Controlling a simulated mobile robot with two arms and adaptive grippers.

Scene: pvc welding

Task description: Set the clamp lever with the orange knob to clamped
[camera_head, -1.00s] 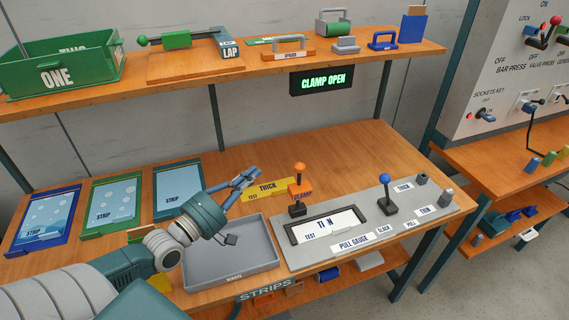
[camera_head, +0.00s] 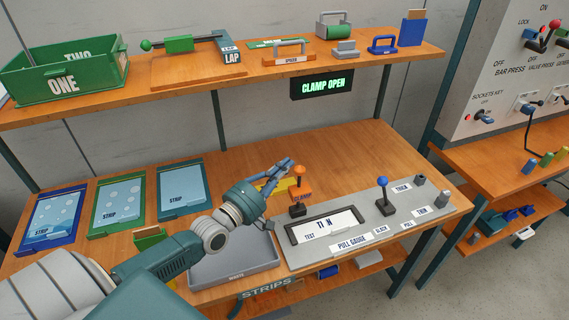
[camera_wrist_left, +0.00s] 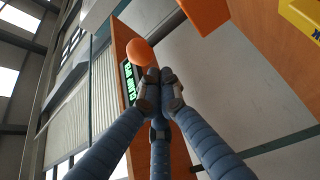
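The clamp lever with the orange knob (camera_head: 299,171) stands upright at the left end of the grey pull gauge plate, with an orange label block on it. The display (camera_head: 323,85) above reads CLAMP OPEN. My left gripper (camera_head: 286,163) is just left of the knob, at about its height. In the left wrist view the orange knob (camera_wrist_left: 139,52) shows beyond and left of the fingertips (camera_wrist_left: 161,76). Those tips are close together with nothing visible between them; whether they touch the knob is unclear. My right gripper is not in view.
A second lever with a blue knob (camera_head: 383,181) stands further right on the grey plate (camera_head: 345,262). The waste tray (camera_head: 236,274) lies under my left arm. Strip trays (camera_head: 120,205) are at left. The table behind the levers is clear; a shelf (camera_head: 200,98) hangs above.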

